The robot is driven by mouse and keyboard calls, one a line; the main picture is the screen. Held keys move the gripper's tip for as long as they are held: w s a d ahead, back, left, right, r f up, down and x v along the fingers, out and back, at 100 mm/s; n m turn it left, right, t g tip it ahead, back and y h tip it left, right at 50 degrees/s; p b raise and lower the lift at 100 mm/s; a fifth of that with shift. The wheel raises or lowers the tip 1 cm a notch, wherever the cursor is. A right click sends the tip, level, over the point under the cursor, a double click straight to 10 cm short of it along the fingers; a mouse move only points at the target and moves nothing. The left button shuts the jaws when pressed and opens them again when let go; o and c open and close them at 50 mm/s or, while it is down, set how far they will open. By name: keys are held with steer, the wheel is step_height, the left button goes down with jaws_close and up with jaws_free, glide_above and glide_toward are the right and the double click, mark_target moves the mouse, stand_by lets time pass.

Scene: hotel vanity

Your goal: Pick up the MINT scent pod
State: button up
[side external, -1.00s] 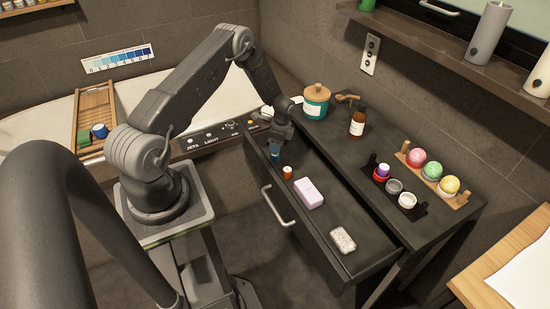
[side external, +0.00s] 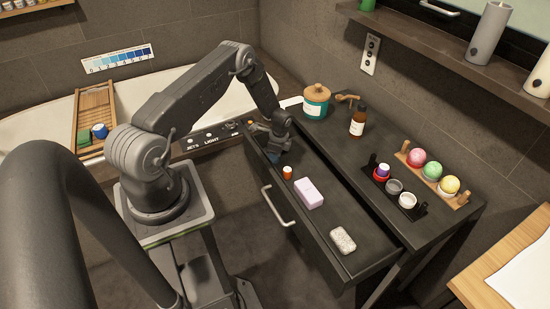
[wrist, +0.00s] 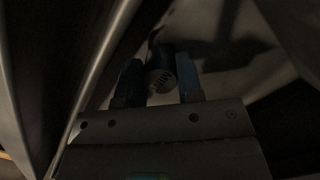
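The MINT scent pod (wrist: 161,80) shows in the wrist view as a dark round pod with a pale lettered end, the letters upside down. My gripper (wrist: 159,78) has its blue fingers on either side of the pod, close to it. The fingers look open, with only a narrow dark gap at the sides; contact is hard to judge in the dim light. In the side view my gripper (side external: 272,157) is down inside the far-left end of the open drawer (side external: 316,220), and the pod is hidden there.
In the drawer, near my gripper, are an orange bottle (side external: 287,173), a lilac soap bar (side external: 308,194) and a speckled white block (side external: 343,241). Above stand a teal jar (side external: 315,102), a brown bottle (side external: 358,122), and racks of small pots and coloured balls.

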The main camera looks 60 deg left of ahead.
steer(key=shift+c, duration=0.8)
steer(key=shift+r, duration=0.1)
